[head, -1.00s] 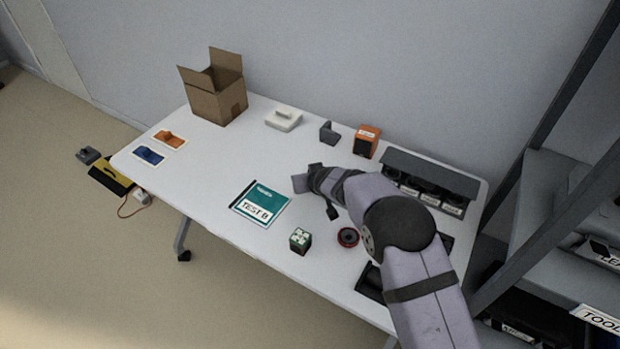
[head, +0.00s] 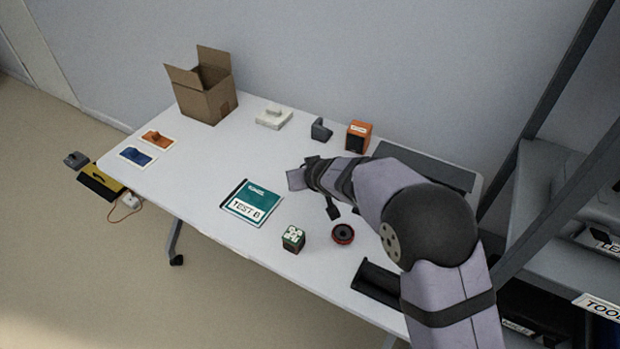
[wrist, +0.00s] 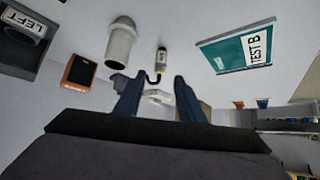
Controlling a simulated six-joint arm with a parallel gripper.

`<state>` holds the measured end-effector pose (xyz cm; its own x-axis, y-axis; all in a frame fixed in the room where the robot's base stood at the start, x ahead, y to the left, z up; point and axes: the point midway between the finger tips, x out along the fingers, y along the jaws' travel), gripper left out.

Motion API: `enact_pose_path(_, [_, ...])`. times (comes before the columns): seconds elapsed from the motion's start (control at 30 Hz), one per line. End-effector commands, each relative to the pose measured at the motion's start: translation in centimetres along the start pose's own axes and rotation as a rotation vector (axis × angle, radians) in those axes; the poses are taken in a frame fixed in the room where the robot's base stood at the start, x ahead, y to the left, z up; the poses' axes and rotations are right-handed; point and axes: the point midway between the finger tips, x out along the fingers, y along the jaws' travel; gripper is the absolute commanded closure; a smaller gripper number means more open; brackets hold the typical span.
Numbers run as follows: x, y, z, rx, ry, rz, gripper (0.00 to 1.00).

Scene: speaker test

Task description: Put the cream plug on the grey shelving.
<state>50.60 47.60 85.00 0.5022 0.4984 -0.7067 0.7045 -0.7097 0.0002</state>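In the wrist view, a small cream piece with a label and a short black cord (wrist: 162,58), which looks like the cream plug, lies on the white table beyond my fingertips. My gripper (wrist: 158,78) is open, with its blue-grey fingers apart. Nothing is held between them, and the plug is clear of both. The grey shelving (head: 548,180) stands at the right, beyond the table's end.
A pale cylinder (wrist: 121,42) stands close to the plug. The teal TEST B booklet (head: 250,202), patterned cube (head: 293,239), red-black ring (head: 343,233), orange speaker (head: 358,137) and cardboard box (head: 206,98) are on the table. Black bins with labels sit on the shelving.

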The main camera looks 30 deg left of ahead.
Motion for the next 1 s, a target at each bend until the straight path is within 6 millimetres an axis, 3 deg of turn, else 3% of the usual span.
enact_pose_path(0.3, [-4.1, 0.0, -0.1, 0.0, 0.001, 0.0, 0.64])
enact_pose_path(0.77, [-5.3, 0.0, 0.0, 0.0, -0.001, 0.001, 0.64])
enact_pose_path(0.87, [-5.6, 0.8, 0.2, 0.008, -0.009, 0.013, 0.64])
enact_pose_path(1.0, [-7.1, 4.9, 1.7, 0.048, -0.051, 0.075, 0.64])
